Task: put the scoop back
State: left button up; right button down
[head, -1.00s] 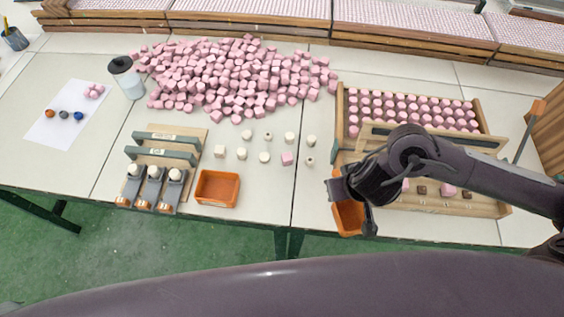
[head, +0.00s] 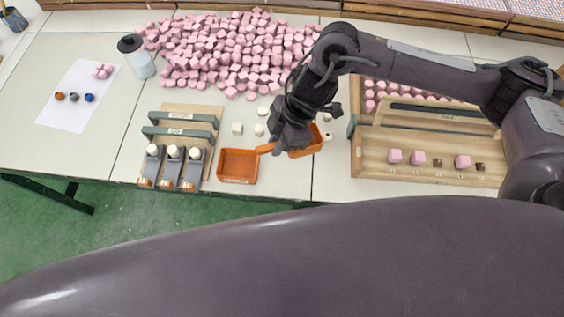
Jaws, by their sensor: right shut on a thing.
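The orange scoop (head: 312,143) is at the middle of the table, partly covered by my right gripper (head: 281,142). My right gripper is shut on it, and a narrow orange part sticks out on the gripper's left side, with the wider pan on its right. I cannot tell whether the scoop touches the table. An orange bin (head: 238,180) stands just left of the gripper, close to the narrow orange end. My left gripper is not in view.
A heap of pink cubes (head: 225,50) lies behind. A few white pieces (head: 237,128) lie near the gripper. Left are a board with green bars (head: 190,117), a jar (head: 138,62) and a paper sheet (head: 80,75). A wooden tray (head: 375,176) with pink blocks is right.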

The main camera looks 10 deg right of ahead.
notch_tip(320, 180, down, 13)
jog(key=shift+r+p, duration=0.1)
jog(key=shift+p, duration=0.45)
jog(key=shift+f, duration=0.3)
jog(key=shift+f, duration=0.15)
jog(key=c, duration=1.3)
grip_release()
jog(key=shift+c, duration=0.2)
